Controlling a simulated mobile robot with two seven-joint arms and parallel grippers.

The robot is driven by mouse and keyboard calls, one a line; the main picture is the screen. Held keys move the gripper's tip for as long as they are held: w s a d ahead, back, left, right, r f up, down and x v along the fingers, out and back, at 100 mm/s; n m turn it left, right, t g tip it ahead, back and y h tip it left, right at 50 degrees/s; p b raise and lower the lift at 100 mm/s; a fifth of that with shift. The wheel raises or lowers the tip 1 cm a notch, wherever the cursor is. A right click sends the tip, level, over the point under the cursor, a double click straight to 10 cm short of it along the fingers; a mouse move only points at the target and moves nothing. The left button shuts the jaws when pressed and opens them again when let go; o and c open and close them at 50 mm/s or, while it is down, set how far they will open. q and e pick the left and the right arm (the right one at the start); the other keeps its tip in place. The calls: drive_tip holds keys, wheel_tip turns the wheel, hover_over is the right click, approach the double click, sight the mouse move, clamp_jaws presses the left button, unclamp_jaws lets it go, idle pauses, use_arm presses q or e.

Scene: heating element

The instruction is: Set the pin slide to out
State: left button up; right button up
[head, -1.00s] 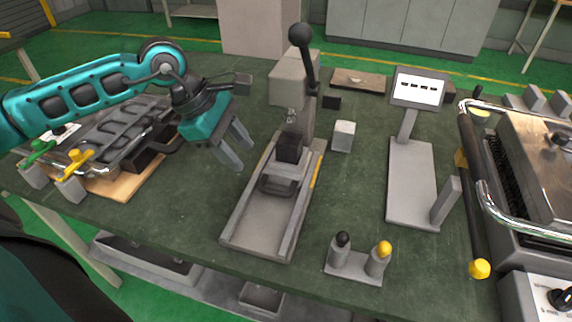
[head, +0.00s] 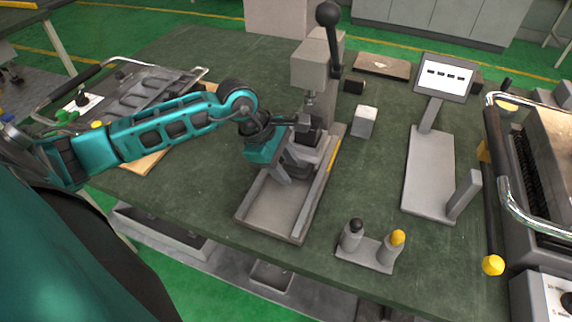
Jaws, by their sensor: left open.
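The pin slide is a dark block on a grey carriage (head: 312,137), set on a long grey rail base (head: 270,212) below the press (head: 316,68). The carriage sits toward the press end, and the front of the base is bare. My left gripper (head: 292,172) is open over the base, at the carriage's near left side. Its fingers cover the carriage's front handle, so I cannot tell whether they touch it or are around it. My right gripper is not in view.
The press lever with a black ball (head: 328,14) rises behind. A small light block (head: 365,121) and a display stand (head: 430,175) are to the right. A stand with black and yellow knobs (head: 366,251) is at front right.

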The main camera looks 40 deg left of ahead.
use_arm(q)
drive_tip(key=shift+f, duration=0.1)
drive_tip(key=shift+c, duration=0.3)
clamp_jaws()
idle(0.4)
